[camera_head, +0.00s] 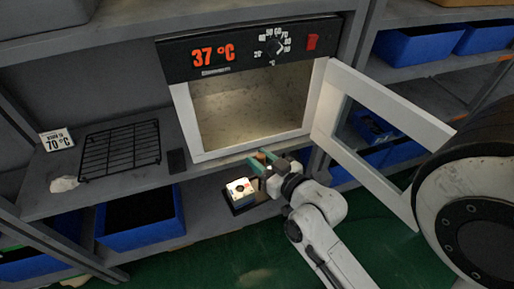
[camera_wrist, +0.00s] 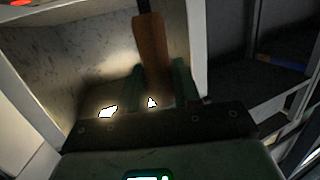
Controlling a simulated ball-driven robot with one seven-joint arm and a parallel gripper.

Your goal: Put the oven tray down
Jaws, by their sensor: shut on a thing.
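My gripper (camera_head: 258,162) is in front of the oven's lower front edge, with its green fingers pointing left and up. In the wrist view the fingers (camera_wrist: 157,88) are shut on a brown wooden handle (camera_wrist: 151,48), which runs on into a dark rod. The handle shows only as a small brown bit in the head view (camera_head: 262,155). A small dark tray (camera_head: 240,209) bearing a white and yellow block (camera_head: 240,190) shows just below and left of the gripper. I cannot tell whether the handle joins this tray.
The lit oven (camera_head: 248,100) reads 37 °C and looks empty. Its door (camera_head: 385,100) stands open to the right, close to my arm. A black wire rack (camera_head: 120,148) lies on the left shelf by a 70 °C sign (camera_head: 57,140). Blue bins (camera_head: 140,236) stand below.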

